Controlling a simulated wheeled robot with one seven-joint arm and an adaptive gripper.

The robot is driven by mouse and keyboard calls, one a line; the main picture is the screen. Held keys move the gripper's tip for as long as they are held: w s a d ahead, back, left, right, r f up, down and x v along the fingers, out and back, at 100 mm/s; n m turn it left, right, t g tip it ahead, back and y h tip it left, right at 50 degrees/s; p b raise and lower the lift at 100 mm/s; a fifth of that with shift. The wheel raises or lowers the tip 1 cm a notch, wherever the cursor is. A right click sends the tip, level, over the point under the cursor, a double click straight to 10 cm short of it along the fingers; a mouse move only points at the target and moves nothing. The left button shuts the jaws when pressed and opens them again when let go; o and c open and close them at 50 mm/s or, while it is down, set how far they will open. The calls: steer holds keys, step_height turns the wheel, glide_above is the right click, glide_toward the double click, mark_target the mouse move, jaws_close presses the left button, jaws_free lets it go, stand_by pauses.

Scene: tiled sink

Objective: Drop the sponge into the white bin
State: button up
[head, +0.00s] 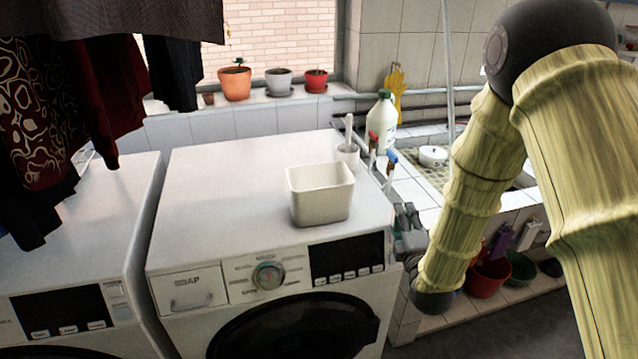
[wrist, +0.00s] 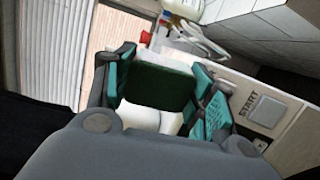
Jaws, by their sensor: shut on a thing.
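The white bin (head: 320,195) stands upright on top of the right washing machine, near its front edge, and looks empty from the head view. In the wrist view my gripper (wrist: 163,76), with teal finger pads, is shut on the sponge (wrist: 160,88).
The right washing machine's top (head: 230,170) is mostly clear around the bin. A white brush holder (head: 348,152), a tap with red and blue handles (head: 390,160) and a white bottle (head: 382,120) stand behind it. Clothes (head: 40,110) hang at the left.

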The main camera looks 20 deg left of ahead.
steer(key=a+r+n+g+y+p, duration=0.4)
steer(key=a+r+y+p, duration=0.25)
steer(key=a+r, duration=1.4)
step_height(320, 180, down, 6)
steer(key=b, duration=0.1)
steer(key=shift+w+f+h+b, duration=0.2)
steer(key=shift+w+h+b, duration=0.15)
steer(key=shift+w, duration=0.1)
steer(key=o, duration=1.1)
steer(key=shift+o, duration=0.2)
steer(key=v, duration=1.2)
